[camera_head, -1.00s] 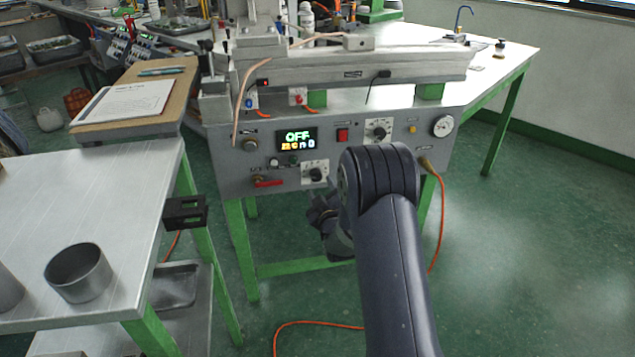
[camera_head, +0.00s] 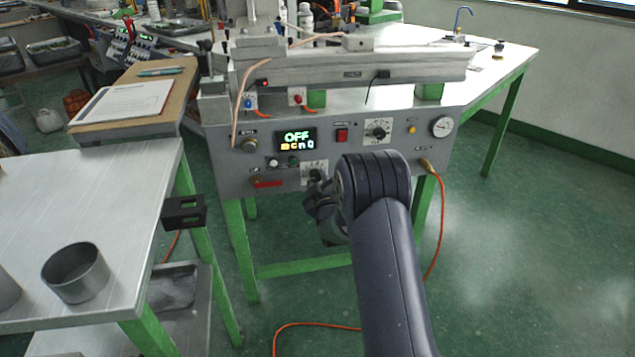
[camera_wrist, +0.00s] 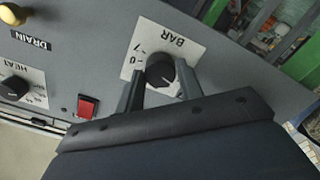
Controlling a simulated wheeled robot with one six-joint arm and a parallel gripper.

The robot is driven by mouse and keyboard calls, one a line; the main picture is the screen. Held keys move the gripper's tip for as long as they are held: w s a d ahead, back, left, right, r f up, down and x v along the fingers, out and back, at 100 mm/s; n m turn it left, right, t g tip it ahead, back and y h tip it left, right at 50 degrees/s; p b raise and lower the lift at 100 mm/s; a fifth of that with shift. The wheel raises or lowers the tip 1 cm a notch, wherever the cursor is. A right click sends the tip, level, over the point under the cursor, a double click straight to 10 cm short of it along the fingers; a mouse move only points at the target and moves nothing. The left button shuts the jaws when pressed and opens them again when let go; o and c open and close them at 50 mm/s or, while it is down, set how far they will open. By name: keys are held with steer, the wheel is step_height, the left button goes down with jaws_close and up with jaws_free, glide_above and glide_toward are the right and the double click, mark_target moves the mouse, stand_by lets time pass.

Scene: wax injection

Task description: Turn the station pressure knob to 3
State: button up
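The black pressure knob (camera_wrist: 160,70) sits on a white plate marked BAR (camera_wrist: 180,40), which appears upside down in the wrist view. A light pointer mark shows at the knob's lower right, but I cannot read its exact setting. My gripper (camera_wrist: 160,78) is open, with one finger on each side of the knob and narrow gaps visible. In the head view, my gripper (camera_head: 317,190) is in front of the lower dial plate (camera_head: 309,167) on the station's grey front panel (camera_head: 228,160) and partly hides the knob.
The heat knob (camera_wrist: 15,88) and red switch (camera_wrist: 87,106) are beside the pressure dial. The display (camera_head: 296,140) reads OFF on top. A gauge (camera_head: 442,127) is at the panel's right. A metal table with a cup (camera_head: 75,273) stands at left.

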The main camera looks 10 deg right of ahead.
steer(key=c, duration=0.5)
steer(key=shift+c, duration=0.2)
steer(key=shift+f+m+b, duration=0.15)
steer(key=shift+m+b, duration=0.15)
steer(key=shift+b, duration=0.3)
steer(key=m+b, duration=0.2)
steer(key=shift+f+b, duration=0.1)
steer(key=shift+b, duration=0.2)
steer(key=m+b, duration=0.2)
steer(key=shift+m+b, duration=0.4)
steer(key=m+b, duration=0.2)
steer(key=m, duration=0.1)
steer(key=shift+b, duration=0.4)
steer(key=shift+r+m+b, duration=0.2)
steer(key=shift+m+b, duration=0.65)
steer(key=shift+m, duration=0.75)
steer(key=shift+r, duration=0.1)
